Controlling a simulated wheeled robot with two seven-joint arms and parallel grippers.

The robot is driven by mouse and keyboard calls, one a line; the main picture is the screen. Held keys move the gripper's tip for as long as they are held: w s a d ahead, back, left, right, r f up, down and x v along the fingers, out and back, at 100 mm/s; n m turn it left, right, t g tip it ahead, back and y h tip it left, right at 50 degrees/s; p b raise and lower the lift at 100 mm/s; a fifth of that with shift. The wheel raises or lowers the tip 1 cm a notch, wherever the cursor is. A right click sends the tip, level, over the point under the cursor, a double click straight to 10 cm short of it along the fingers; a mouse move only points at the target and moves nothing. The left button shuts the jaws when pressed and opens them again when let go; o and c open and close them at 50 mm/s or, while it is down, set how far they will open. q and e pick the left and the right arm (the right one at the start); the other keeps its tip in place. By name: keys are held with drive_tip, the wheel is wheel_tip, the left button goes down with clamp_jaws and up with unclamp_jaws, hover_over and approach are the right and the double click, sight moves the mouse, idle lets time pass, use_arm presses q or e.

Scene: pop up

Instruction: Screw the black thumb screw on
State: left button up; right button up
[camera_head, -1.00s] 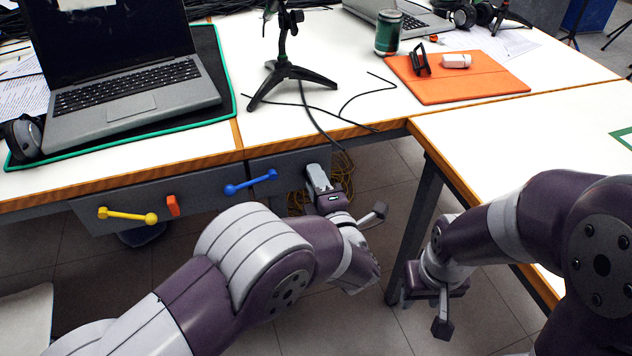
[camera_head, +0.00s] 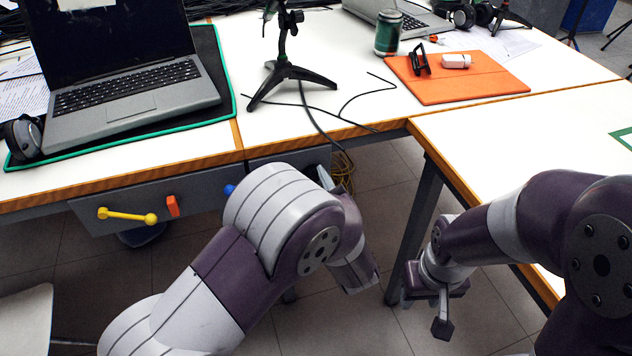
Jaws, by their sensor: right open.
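I cannot make out a black thumb screw for certain in the head view. A small black stand-like object (camera_head: 419,58) lies on the orange mat. A black tripod stand (camera_head: 288,78) is on the white table. My right gripper (camera_head: 428,308) is open, pointing down beside the right table's leg, below the tabletop. Nothing shows in it.
A laptop (camera_head: 125,95) sits on a green-edged mat at the left. The orange mat (camera_head: 480,85) holds a small white item; a green can (camera_head: 387,33) stands behind. The drawer front has a yellow handle (camera_head: 127,215). A dark table leg (camera_head: 412,225) stands between my arms.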

use_arm(q)
drive_tip(key=shift+o, duration=1.3)
drive_tip(key=shift+s+f, duration=0.1)
drive_tip(key=shift+r+p, duration=0.3)
drive_tip(key=shift+p, duration=0.7)
drive_tip(key=shift+f, duration=0.15)
